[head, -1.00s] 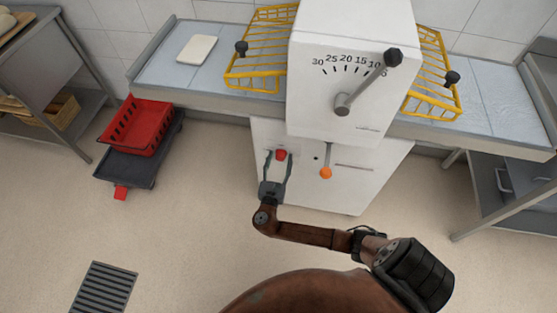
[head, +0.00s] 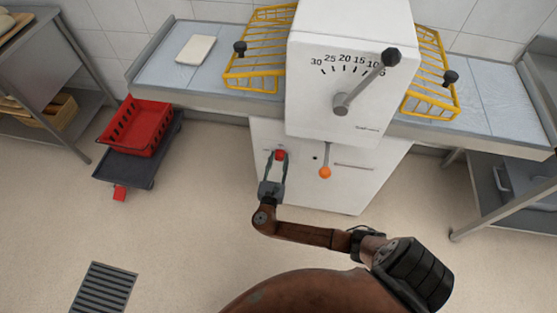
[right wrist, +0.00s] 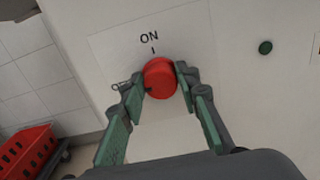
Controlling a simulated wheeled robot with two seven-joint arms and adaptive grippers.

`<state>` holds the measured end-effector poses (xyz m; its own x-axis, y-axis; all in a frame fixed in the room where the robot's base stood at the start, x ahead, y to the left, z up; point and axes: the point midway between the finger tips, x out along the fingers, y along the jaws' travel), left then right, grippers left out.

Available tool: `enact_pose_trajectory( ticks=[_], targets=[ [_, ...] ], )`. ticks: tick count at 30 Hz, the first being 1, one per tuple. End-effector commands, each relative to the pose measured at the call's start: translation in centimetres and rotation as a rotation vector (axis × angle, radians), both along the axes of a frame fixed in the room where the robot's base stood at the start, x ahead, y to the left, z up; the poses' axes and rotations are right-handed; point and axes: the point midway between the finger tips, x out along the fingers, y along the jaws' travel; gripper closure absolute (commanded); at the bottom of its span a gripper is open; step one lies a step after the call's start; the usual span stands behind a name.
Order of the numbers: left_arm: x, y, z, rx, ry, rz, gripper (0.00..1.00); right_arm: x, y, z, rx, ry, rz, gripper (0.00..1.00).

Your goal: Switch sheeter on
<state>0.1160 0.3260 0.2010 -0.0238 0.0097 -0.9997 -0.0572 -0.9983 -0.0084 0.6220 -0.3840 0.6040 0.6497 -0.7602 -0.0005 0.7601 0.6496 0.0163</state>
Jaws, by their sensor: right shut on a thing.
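The sheeter (head: 325,90) is a white machine with a thickness scale and a grey lever on its upper front. Its red switch knob (head: 280,154) is low on the left of the lower front. In the right wrist view the red knob (right wrist: 159,77) sits below the word ON and a short mark; a partly hidden label, seemingly OFF, is to its left. My right gripper (head: 277,160) is shut on the knob, one fingertip on each side, as the right wrist view also shows (right wrist: 160,80). My left gripper is not in view.
An orange-tipped lever (head: 325,172) hangs right of the knob. Yellow wire guards (head: 258,50) stand on both sides above the belts. A red crate (head: 135,127) on a dark dolly is at left. The floor in front is clear.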

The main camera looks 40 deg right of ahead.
Motion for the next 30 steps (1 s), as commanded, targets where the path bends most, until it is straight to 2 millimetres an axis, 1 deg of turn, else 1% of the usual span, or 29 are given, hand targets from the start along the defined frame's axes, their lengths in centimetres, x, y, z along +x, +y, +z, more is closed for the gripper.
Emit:
enact_pose_trajectory(
  ticks=[4, 8, 15, 19, 25, 30],
  targets=[
    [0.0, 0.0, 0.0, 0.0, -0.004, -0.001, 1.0, -0.1, -0.1, -0.1, 0.035, -0.036, -0.003, 0.94],
    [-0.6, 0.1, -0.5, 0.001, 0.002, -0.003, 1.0, -0.2, -0.1, -0.1, 0.085, -0.096, -0.004, 0.94],
    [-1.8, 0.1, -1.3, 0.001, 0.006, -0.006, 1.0, -0.3, -0.1, -0.2, 0.221, -0.254, -0.005, 0.94],
    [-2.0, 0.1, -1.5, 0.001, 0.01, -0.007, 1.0, -0.4, -0.2, -0.3, 0.301, -0.349, -0.006, 0.94],
    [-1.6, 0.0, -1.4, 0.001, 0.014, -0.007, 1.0, -0.4, -0.2, -0.4, 0.425, -0.494, -0.006, 0.94],
    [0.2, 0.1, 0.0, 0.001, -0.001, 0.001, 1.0, -0.4, -0.3, -0.6, 0.53, -0.617, -0.006, 0.94]
  ],
)
